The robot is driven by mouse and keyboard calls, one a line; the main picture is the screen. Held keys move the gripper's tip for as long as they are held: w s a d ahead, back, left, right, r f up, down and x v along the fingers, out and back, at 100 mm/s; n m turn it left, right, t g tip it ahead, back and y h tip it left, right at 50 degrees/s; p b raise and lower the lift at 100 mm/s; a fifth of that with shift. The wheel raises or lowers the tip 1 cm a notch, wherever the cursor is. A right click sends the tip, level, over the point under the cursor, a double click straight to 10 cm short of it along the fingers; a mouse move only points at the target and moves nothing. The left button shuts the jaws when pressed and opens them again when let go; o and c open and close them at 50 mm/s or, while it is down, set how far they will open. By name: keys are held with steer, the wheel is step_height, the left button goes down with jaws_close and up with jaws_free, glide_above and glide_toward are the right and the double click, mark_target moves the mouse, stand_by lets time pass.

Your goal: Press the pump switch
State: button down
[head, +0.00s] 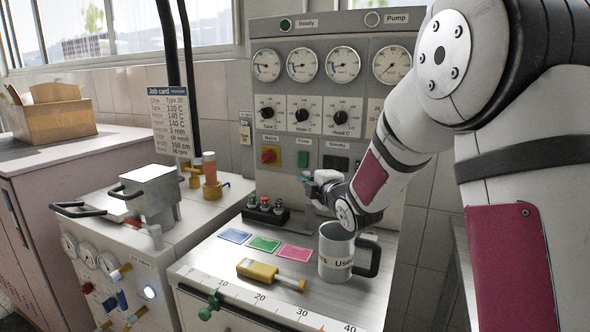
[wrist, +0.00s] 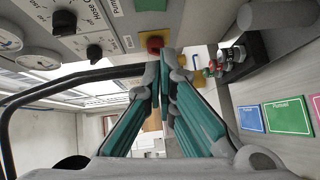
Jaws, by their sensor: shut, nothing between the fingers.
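The pump switch (head: 303,158) is a small green rectangle under the "Pump" label on the grey control panel (head: 345,200). It sits between the red and yellow mains switch (head: 270,155) and a dark display. In the wrist view, a green piece that looks like the pump switch (wrist: 151,4) is at the top edge, and the mains switch (wrist: 155,43) is just beyond my fingertips. My gripper (head: 306,178) is in front of the panel, just below the pump switch. Its teal fingers (wrist: 166,55) are closed together and empty. I cannot tell whether they touch the panel.
A grey mug (head: 335,265), a yellow tool (head: 270,273) and coloured cards (head: 264,243) lie on the bench below my arm. A rack with red and green knobs (head: 265,208) stands near the panel's foot. A metal container (head: 150,195) is left.

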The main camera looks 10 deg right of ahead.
steer(key=shift+w, duration=0.25)
glide_toward(303, 160)
steer(key=w+a+f, duration=0.2)
steer(key=w+a, duration=0.1)
steer(key=a, duration=0.3)
steer(key=shift+w+d+r, duration=0.1)
steer(key=shift+w+d, duration=0.55)
steer(key=shift+w, duration=0.2)
steer(key=shift+w+d, duration=0.65)
steer(key=shift+w, duration=0.15)
